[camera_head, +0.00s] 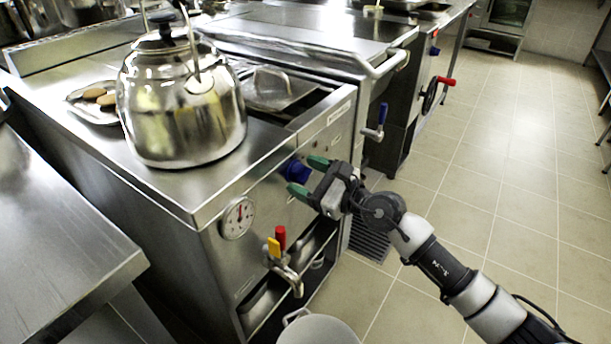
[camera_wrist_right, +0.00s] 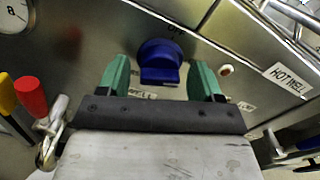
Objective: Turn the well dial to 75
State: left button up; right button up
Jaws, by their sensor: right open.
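The blue well dial (camera_head: 295,170) is on the front panel of the steel unit, under the counter edge. In the right wrist view the dial (camera_wrist_right: 160,62) sits between and just beyond the two green fingertips, with a raised grip bar at its lower side. My right gripper (camera_head: 308,176) is open at the dial, one finger on either side. The same gripper (camera_wrist_right: 162,80) shows no clear contact with the dial in the wrist view. My left gripper is not in view.
A round gauge (camera_head: 237,217) and a tap with red (camera_head: 280,237) and yellow (camera_head: 274,248) handles are left of the dial. A "HOTWELL" label (camera_wrist_right: 288,79) is to its right. A kettle (camera_head: 180,105) stands on the counter. A pot (camera_head: 318,330) is below. The floor at right is clear.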

jog(key=shift+w+a, duration=0.15)
jog(key=shift+a, duration=0.05)
jog(key=c, duration=0.9)
jog(key=shift+o, duration=0.2)
